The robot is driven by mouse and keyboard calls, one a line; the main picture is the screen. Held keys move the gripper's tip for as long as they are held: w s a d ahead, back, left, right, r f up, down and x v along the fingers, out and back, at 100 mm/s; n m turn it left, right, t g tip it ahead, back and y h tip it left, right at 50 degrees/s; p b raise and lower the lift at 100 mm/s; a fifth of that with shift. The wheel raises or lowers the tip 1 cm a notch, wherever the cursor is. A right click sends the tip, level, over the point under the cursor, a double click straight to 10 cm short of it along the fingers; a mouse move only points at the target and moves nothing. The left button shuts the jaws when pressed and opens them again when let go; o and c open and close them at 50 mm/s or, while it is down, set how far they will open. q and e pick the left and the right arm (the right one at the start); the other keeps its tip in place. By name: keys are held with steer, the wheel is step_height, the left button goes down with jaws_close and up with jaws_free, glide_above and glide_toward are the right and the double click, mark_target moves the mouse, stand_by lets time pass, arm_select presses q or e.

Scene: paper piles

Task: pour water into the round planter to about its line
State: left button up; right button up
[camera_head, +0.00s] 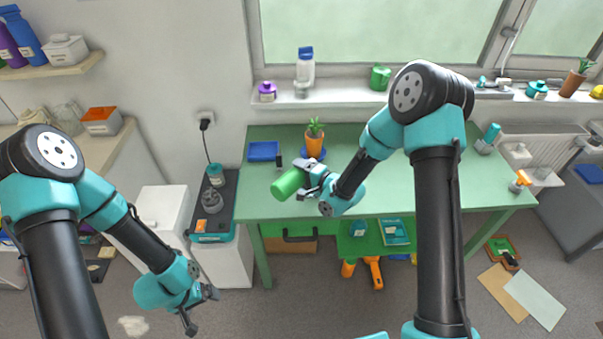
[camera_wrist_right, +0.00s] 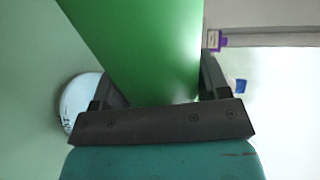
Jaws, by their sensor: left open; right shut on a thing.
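A green cylindrical vessel (camera_head: 288,184) is held tilted above the green table. My right gripper (camera_head: 308,173) is shut on it, and its green side (camera_wrist_right: 150,45) fills the space between the fingers in the right wrist view. Whether it has water in it cannot be seen. An orange pot with a green plant (camera_head: 314,143) stands upright on the table, just behind the right gripper and apart from the vessel. I see no line on the pot. My left gripper (camera_head: 203,311) is open and empty, low over the floor at the lower left.
A blue flat box (camera_head: 263,151) lies on the table left of the pot. The table's right half (camera_head: 470,185) is mostly clear. A green mug (camera_head: 380,77) and a white bottle with a blue cap (camera_head: 305,66) stand on the windowsill (camera_head: 340,94). Another potted plant (camera_head: 574,80) stands further right.

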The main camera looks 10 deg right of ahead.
steer(key=shift+r+m, duration=0.1)
steer(key=shift+m, duration=0.4)
steer(key=shift+n, duration=0.3)
stand_by(5.5)
steer(key=shift+f+n, duration=0.2)
steer(key=shift+n, duration=0.5)
steer(key=shift+d+r+n+t+h, duration=0.15)
steer(key=shift+n+t+h, duration=0.1)
steer(key=shift+n, duration=0.25)
steer(key=shift+a+r+n+t+h, duration=0.15)
steer(key=shift+n+h, duration=0.1)
steer(key=shift+n, duration=0.25)
steer(key=shift+w+d, duration=0.1)
steer(key=shift+d, duration=0.05)
